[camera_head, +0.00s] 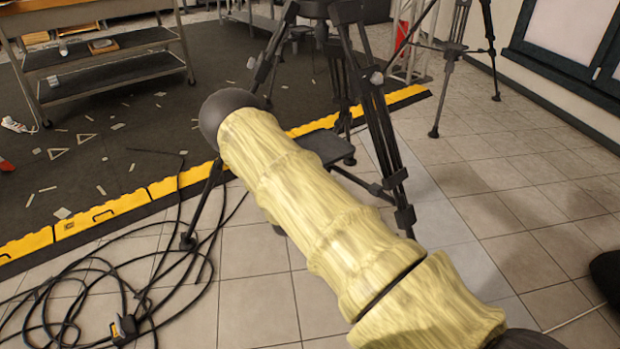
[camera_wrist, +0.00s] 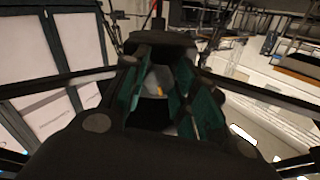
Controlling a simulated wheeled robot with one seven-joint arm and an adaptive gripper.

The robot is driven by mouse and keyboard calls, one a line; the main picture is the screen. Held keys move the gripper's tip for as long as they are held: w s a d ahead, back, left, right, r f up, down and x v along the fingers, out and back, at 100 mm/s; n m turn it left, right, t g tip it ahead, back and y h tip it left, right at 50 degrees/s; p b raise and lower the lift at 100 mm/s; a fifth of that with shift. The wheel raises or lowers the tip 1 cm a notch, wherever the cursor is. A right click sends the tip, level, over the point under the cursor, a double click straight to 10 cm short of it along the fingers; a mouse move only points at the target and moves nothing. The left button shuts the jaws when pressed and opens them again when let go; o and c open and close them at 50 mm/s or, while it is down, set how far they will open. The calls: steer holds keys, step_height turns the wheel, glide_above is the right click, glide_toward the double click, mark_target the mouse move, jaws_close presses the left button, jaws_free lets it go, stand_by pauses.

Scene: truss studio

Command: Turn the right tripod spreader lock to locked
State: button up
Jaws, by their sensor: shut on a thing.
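A black tripod (camera_head: 385,135) stands in the middle of the head view, partly behind my yellow-sleeved arm. My gripper (camera_wrist: 165,88) shows in the wrist view with its teal finger pads. Dark tripod bars run past both sides of the gripper. In the head view my arm covers the gripper and the lock.
A second tripod (camera_head: 453,50) stands at the back right. A grey cart (camera_head: 110,60) stands on the dark mat at the left. Black cables (camera_head: 75,285) lie coiled on the tiles at the lower left. Open tile floor (camera_head: 520,235) lies at the right.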

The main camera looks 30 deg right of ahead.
steer(key=m+p, duration=0.3)
steer(key=m, duration=0.8)
steer(key=shift+w+a+r+m, duration=0.1)
steer(key=shift+m, duration=0.2)
stand_by(0.4)
steer(key=o, duration=1)
steer(key=v, duration=1.2)
